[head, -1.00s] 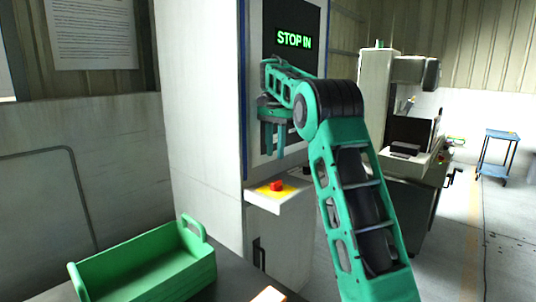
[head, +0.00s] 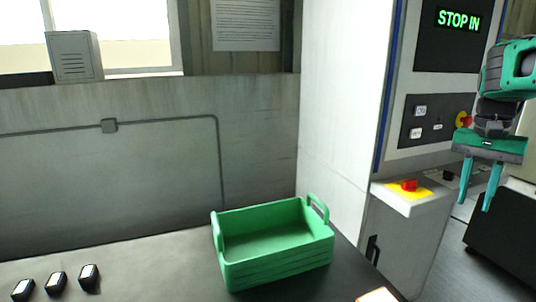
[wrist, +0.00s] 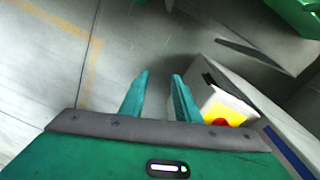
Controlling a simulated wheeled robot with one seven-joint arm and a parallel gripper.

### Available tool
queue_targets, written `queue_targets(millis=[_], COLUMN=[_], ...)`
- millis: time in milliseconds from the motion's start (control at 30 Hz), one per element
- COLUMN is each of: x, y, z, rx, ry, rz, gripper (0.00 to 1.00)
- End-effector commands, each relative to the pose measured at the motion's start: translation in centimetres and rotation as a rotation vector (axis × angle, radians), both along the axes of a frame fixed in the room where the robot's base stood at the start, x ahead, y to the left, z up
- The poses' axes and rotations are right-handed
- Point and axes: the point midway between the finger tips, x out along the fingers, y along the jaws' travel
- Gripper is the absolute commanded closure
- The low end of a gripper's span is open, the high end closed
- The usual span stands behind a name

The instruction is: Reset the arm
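My gripper (head: 477,184) is at the right edge of the head view, its two teal fingers pointing down and apart, with nothing between them. It hangs in the air to the right of the red button (head: 409,185) on its yellow plate. In the wrist view the gripper (wrist: 160,76) shows its fingers spread and empty, with the floor beyond. The red button (wrist: 220,122) is just right of the fingers there, partly hidden. Most of my arm is outside the head view.
A green open crate (head: 275,280) stands on the dark table (head: 180,265); it looks empty. Several small black-and-silver pieces (head: 56,282) lie at left.

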Motion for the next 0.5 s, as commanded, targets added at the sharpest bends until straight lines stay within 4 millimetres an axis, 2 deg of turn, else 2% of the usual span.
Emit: queue_targets(millis=[33, 167, 300, 400, 500], x=[-2.5, -8.3, -14.4, -18.0, -20.7], y=[0.4, 1.5, 3.2, 4.6, 5.8], z=[-0.8, -3.6, -7.2, -9.7, -11.8], rx=[0.004, 0.017, 0.037, 0.051, 0.064], ry=[0.002, 0.002, 0.000, -0.004, -0.008], rz=[0.024, 0.102, 0.185, 0.240, 0.282], gripper=[0.71, 0.71, 0.71, 0.71, 0.71])
